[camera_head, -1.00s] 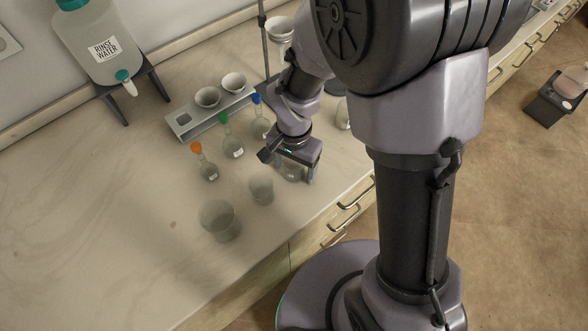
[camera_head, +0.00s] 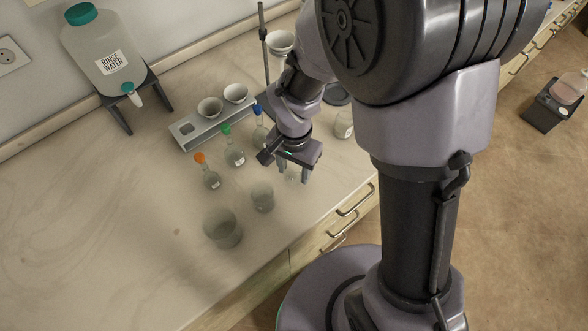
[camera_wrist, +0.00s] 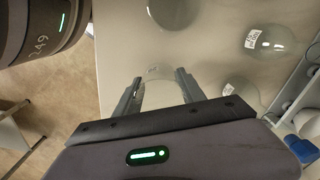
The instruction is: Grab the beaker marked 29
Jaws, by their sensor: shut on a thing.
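My gripper (camera_head: 293,177) is over the bench near its front edge, pointing down, with its fingers shut on a small clear glass beaker (camera_head: 292,174). In the wrist view the beaker's pale rim (camera_wrist: 158,74) shows between the two fingertips (camera_wrist: 160,84). Its lower part is hard to make out, and I cannot read a number on it. Two other clear beakers stand to the left of my gripper: a smaller one (camera_head: 262,197) and a larger one (camera_head: 223,229). No marking is readable on either.
Flasks with orange (camera_head: 211,179), green (camera_head: 234,157) and blue (camera_head: 258,135) stoppers stand behind and left. A rack (camera_head: 190,137) holds white cups. A rinse water container (camera_head: 105,60) is on a stand at back left. The bench's left side is clear.

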